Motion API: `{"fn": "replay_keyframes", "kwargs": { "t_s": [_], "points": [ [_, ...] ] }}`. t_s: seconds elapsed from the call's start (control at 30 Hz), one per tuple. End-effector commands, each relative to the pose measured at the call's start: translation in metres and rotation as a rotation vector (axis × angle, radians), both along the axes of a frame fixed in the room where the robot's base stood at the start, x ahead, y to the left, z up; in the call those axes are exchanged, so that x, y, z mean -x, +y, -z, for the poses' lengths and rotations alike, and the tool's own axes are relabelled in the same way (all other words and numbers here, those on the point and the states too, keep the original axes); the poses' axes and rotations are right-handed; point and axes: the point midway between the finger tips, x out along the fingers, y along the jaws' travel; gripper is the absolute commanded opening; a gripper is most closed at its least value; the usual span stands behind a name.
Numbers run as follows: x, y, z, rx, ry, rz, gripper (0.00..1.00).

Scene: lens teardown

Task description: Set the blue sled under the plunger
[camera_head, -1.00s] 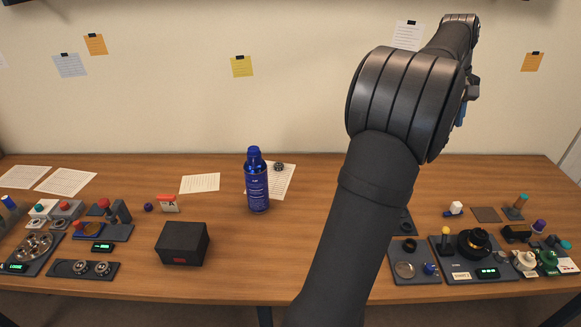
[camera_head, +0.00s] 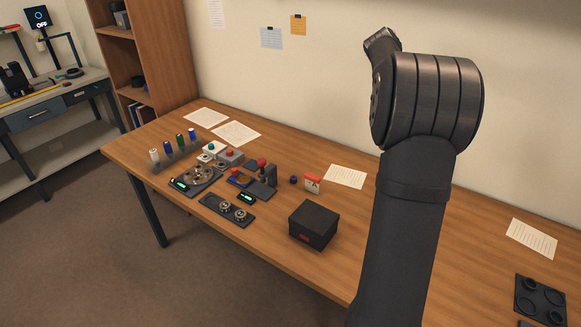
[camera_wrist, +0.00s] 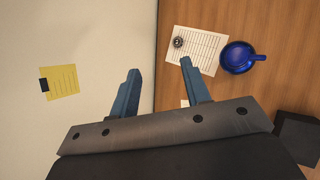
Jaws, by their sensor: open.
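The press's plunger (camera_head: 262,163) has a red top and stands beside a dark upright post. From this angle I cannot tell how the sled lines up under the plunger. In the wrist view my gripper (camera_wrist: 160,70) is open and empty, with two blue-grey fingers well apart. It is high near the wall, far from the sled. In the head view the fingers are hidden behind my arm.
A black box (camera_head: 313,225) stands right of the press. A dial plate (camera_head: 197,176), a plate with two round knobs (camera_head: 228,209) and a rack of coloured pegs (camera_head: 175,151) lie around it.

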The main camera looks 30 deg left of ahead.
Motion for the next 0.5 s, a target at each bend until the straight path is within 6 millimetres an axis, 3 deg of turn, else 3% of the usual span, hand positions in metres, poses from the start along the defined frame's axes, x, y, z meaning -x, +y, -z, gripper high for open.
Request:
{"fn": "replay_keyframes", "kwargs": {
  "t_s": [0.03, 0.27, 0.5],
  "points": [
    [0.007, 0.036, 0.0, 0.031, -0.004, -0.082, 0.43],
    [0.051, 0.174, -0.005, 0.185, -0.037, -0.423, 0.43],
    [0.131, 0.31, -0.01, 0.349, -0.103, -0.775, 0.43]
  ]
}}
